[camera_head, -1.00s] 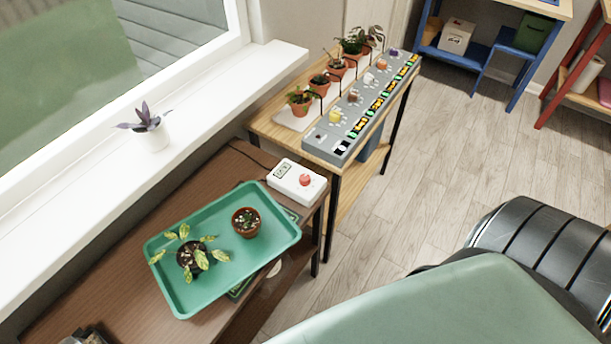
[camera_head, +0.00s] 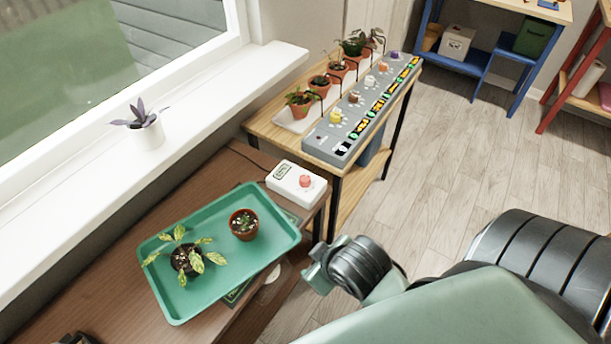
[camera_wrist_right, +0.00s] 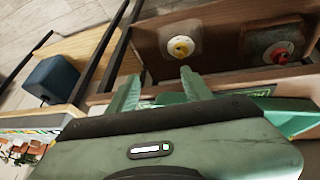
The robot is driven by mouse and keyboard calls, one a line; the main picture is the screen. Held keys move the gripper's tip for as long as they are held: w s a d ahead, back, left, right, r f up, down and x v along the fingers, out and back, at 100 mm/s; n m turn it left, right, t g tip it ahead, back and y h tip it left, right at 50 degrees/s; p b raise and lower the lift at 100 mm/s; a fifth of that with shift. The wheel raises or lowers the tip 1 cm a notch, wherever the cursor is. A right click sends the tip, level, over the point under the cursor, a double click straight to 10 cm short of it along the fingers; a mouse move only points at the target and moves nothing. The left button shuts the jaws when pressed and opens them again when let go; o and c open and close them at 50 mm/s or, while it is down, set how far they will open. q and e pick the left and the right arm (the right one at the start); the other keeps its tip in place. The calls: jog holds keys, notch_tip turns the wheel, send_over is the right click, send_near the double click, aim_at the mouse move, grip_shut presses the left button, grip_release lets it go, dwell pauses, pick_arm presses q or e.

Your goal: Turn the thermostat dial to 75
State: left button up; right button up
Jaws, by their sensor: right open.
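A white thermostat box (camera_head: 297,184) with a small display (camera_head: 282,171) and a red dial (camera_head: 305,181) sits on the brown cabinet, behind the green tray. The dial's setting is too small to read. My right gripper (camera_head: 316,262) is open and empty, beside the cabinet's front edge, lower and nearer than the box. In the right wrist view its two fingers (camera_wrist_right: 160,90) are spread apart. That view shows a yellow knob (camera_wrist_right: 181,48) on a round pale plate and a red knob (camera_wrist_right: 279,54) on a square plate, both on brown wood. My left gripper is out of view.
The green tray (camera_head: 190,306) holds two potted plants. A wooden stand beyond carries a long grey control panel (camera_head: 321,149) with several knobs and a row of potted plants. A blue bin (camera_head: 369,141) is under it. Open floor (camera_head: 450,160) lies to the right.

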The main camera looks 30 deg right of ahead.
jog(key=w+a+r+n+t+y, duration=0.1)
jog(key=w+a+r+n+t, duration=0.2)
jog(key=w+r+n+t, duration=1.3)
jog(key=w+a+r+n+g+y, duration=0.35)
jog(key=a+r+n+y, duration=0.35)
jog(key=n, duration=0.3)
jog(key=w+a+r+n+g+y, duration=0.2)
jog(key=a+r+n+g+y, duration=0.25)
jog(key=a+n+y, duration=0.35)
jog(key=n+g+h, duration=1.3)
jog(key=n+h, duration=0.3)
jog(key=n, duration=0.3)
send_over(305, 178)
notch_tip(305, 178, down, 19)
jog(key=shift+s+d+r, duration=0.1)
jog(key=shift+s+r, duration=0.05)
jog(key=shift+r, duration=0.05)
notch_tip(305, 178, down, 7)
jog(key=shift+r+p, duration=0.15)
jog(key=shift+p, duration=0.35)
jog(key=shift+f, duration=0.45)
